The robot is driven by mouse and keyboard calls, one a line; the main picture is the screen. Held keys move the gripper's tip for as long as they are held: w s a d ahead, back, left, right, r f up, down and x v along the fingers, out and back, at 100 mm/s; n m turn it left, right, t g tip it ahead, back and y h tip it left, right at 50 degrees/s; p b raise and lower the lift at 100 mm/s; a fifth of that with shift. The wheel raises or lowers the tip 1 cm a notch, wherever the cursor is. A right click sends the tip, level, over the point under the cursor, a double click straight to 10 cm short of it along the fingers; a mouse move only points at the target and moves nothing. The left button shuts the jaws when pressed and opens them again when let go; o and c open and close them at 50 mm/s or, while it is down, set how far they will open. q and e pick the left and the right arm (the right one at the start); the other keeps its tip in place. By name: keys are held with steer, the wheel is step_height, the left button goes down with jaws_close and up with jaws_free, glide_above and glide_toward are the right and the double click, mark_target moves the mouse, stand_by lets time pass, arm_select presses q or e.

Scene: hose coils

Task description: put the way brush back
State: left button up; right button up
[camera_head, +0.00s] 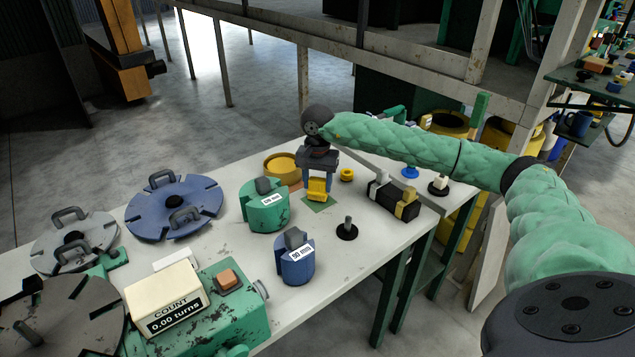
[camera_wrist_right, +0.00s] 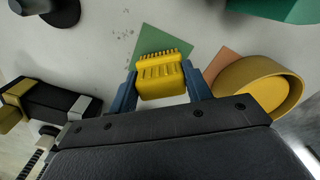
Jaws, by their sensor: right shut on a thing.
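The way brush (camera_head: 318,188) is a yellow block with short bristles. My right gripper (camera_head: 317,183) is shut on it, with a blue finger on each side. In the right wrist view the brush (camera_wrist_right: 160,82) sits between the fingers (camera_wrist_right: 160,86), bristles facing the green square (camera_wrist_right: 170,42). In the head view the green square (camera_head: 322,205) lies flat on the table just below the brush. The brush overlaps part of it. I cannot tell whether the bristles touch the table. My left gripper is not in view.
A yellow round dish (camera_head: 282,166) and an orange patch (camera_wrist_right: 222,62) lie close beside the gripper. A black block with clips (camera_head: 393,200), a yellow ring (camera_head: 347,174), a black-based post (camera_head: 347,230) and blue (camera_head: 295,262) and green (camera_head: 264,210) cylinders stand around. The table's edge is at right.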

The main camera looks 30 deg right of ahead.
steer(key=shift+f+b, duration=0.55)
steer(key=shift+f, duration=0.1)
stand_by(0.7)
steer(key=o, duration=0.9)
steer(key=shift+o, duration=0.2)
steer(key=shift+r, duration=0.15)
steer(key=shift+r+p, duration=1.1)
steer(key=shift+r, duration=2.8)
